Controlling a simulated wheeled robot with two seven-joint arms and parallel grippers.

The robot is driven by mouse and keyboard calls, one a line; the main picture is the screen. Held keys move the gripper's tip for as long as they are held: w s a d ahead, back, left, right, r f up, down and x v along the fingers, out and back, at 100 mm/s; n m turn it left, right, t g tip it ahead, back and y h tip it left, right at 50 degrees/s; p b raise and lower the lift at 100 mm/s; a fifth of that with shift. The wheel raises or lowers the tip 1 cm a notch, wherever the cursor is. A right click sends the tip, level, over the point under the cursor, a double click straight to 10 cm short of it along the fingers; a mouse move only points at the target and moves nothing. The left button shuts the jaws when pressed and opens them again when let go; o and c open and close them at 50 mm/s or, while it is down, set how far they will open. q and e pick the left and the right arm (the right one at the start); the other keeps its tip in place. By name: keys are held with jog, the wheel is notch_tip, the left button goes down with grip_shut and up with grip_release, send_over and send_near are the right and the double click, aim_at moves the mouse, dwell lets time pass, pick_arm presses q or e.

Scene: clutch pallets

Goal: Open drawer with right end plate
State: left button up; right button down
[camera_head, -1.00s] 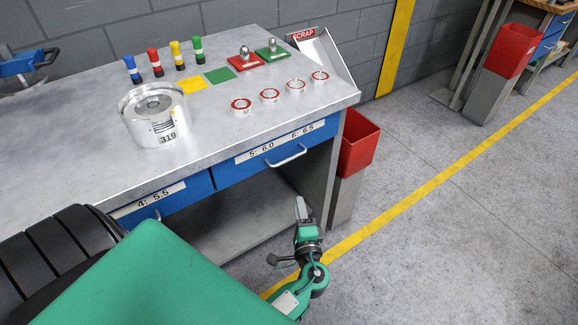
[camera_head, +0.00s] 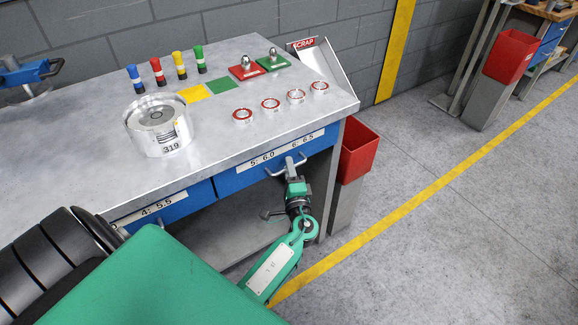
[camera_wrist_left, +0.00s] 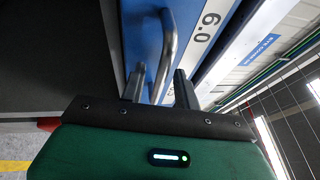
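The blue drawer (camera_head: 235,180) labelled "5: 6.0 6: 6.5" is closed under the right part of the bench. Its metal handle (camera_head: 275,172) also shows in the left wrist view (camera_wrist_left: 168,45). My left gripper (camera_head: 293,166) is at the right part of this handle. In the left wrist view, its two fingers (camera_wrist_left: 159,88) are apart with the handle between them; I see no clear grip on it. A second blue drawer (camera_head: 185,205) labelled "4: 5.5" is closed to the left. My right gripper is not in view. No end plates can be made out inside the drawers.
A metal drum (camera_head: 158,125) marked 319 stands on the bench (camera_head: 80,165). Several red-and-white rings (camera_head: 270,104), coloured pegs and small plates lie behind and right of it. A red bin (camera_head: 359,150) stands close to the bench's right end. The floor further right is clear.

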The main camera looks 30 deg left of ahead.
pick_arm(q)
jog(key=shift+w+a, duration=0.2)
jog(key=shift+a, duration=0.05)
grip_shut()
